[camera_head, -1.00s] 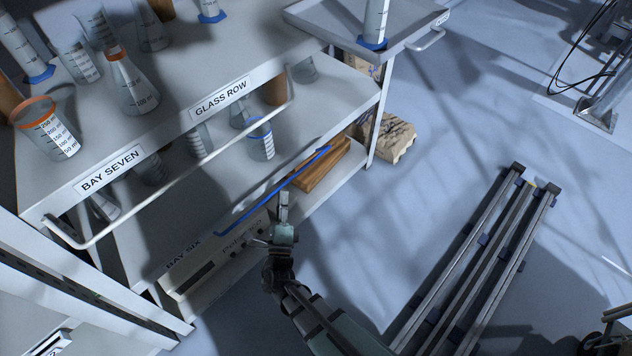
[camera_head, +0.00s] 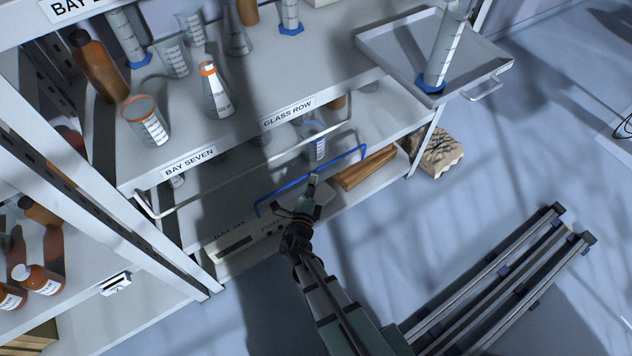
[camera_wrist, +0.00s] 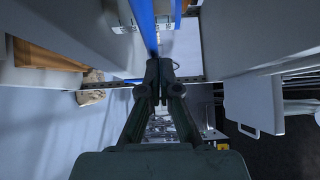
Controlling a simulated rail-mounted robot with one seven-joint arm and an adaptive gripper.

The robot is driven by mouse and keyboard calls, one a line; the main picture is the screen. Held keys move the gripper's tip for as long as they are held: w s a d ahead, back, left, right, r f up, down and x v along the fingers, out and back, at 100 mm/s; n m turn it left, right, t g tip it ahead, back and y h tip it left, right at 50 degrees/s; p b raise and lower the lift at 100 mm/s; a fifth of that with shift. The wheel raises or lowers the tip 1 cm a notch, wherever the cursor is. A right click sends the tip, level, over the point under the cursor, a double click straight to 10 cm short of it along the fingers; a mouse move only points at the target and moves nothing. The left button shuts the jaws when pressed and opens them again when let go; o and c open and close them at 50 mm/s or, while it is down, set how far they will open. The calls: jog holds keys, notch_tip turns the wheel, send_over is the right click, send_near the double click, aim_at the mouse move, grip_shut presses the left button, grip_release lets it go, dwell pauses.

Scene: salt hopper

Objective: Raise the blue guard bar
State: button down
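The blue guard bar (camera_head: 300,182) is a thin bar with short bent ends, running along the front of the lower shelf bay. In the wrist view the bar (camera_wrist: 144,24) comes down from the top edge to the fingertips. My gripper (camera_head: 313,179) is at the middle of the bar, reaching up from the floor side. In the wrist view the two fingers (camera_wrist: 160,72) are drawn together with only a narrow dark gap. The fingertips meet or overlap the bar in both views; I cannot tell whether they touch it. No part of the bar shows clearly between the fingers.
A pale rail (camera_head: 245,172) spans the shelf front above the bar. Glassware stands on the upper shelf (camera_head: 262,85). Brown wooden pieces (camera_head: 365,168) lie behind the bar's right part. A tray (camera_head: 480,65) juts out at the upper right. A rail frame (camera_head: 500,280) lies on the floor.

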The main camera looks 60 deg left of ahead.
jog(key=shift+a+r, duration=0.15)
jog(key=shift+a, duration=0.1)
dwell(0.3)
